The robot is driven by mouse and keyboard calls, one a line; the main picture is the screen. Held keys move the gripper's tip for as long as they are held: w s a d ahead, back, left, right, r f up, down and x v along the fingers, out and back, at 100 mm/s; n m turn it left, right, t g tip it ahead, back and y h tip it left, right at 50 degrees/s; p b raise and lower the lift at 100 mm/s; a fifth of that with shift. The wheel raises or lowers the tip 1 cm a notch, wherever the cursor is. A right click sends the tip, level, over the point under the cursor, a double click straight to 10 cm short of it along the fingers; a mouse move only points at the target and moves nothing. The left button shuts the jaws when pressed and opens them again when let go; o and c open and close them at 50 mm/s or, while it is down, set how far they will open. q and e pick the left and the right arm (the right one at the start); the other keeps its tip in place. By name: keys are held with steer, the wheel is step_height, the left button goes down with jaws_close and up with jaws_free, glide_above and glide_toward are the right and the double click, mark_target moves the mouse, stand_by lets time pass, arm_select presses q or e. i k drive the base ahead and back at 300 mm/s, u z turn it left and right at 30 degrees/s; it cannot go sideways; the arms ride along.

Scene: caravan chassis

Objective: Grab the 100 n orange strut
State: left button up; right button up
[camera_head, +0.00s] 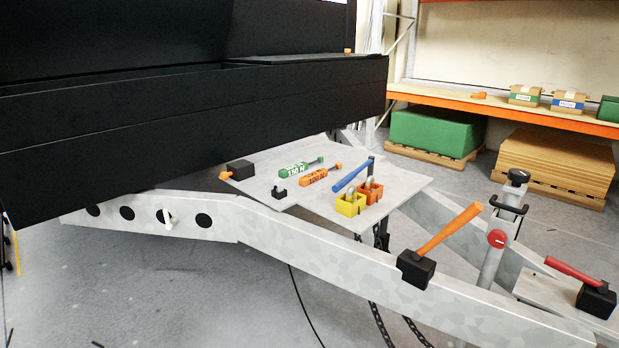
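The orange strut (313,177) lies on the light grey plate (405,187) on top of the caravan chassis, with dark lettering on its body that is too small to read for certain. A green strut (298,169) lies just behind it, roughly parallel.
A yellow padlock (350,205) and an orange padlock (370,192) stand right of the strut. Black-headed mallets lie at the plate's left (239,170), on the front beam (416,268) and far right (596,299). A black body (190,125) overhangs the left.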

mark_target(311, 178)
steer(key=u, duration=0.4)
steer(key=i, duration=0.5)
steer(key=u, duration=0.6)
steer(key=i, duration=0.85)
steer(key=z, duration=0.35)
